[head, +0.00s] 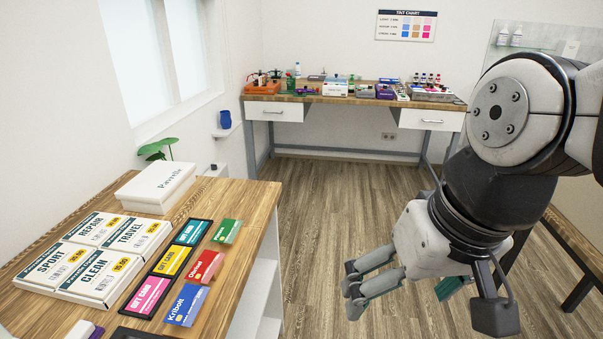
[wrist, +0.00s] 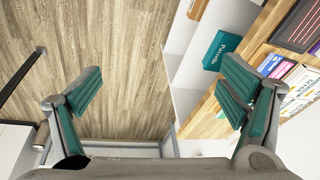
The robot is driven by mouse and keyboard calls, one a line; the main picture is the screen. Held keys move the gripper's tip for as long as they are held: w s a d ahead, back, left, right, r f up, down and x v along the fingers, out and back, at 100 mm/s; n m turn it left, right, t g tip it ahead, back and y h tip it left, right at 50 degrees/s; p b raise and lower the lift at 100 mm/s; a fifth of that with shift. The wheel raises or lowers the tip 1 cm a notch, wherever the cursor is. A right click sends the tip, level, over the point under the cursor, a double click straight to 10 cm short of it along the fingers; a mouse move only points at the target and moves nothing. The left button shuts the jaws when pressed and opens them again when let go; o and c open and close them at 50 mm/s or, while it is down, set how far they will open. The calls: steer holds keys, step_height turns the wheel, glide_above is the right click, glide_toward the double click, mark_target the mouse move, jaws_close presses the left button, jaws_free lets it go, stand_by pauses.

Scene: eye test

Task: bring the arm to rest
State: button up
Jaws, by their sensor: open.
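My gripper (head: 402,292) hangs at the lower right in the head view, in front of the wooden floor and right of the near counter. Its jaws are apart. In the wrist view my gripper (wrist: 163,92) shows two teal-padded fingers spread wide, with nothing between them but floor and the pale counter side beyond. My arm comes in from the right edge, bent downward. No object is held.
The near counter (head: 262,193) bears boxed cards, coloured cards and a white box (head: 155,188). A teal box (wrist: 222,50) shows in the wrist view. A workbench (head: 310,98) with bottles stands at the back. A dark-legged table (head: 575,255) is at right. Floor between is clear.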

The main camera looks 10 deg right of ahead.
steer(key=shift+s+d+r+n+t+h, duration=0.15)
steer(key=shift+s+d+n+t+h, duration=0.15)
steer(key=shift+d, duration=0.3)
steer(key=shift+s+d+r+n+t+h, duration=0.1)
steer(key=shift+s+d+n+h, duration=0.1)
steer(key=shift+s+d, duration=0.25)
steer(key=shift+w+d, duration=0.1)
steer(key=shift+r+t+p, duration=0.3)
steer(key=shift+r+p, duration=1)
steer(key=shift+r, duration=0.3)
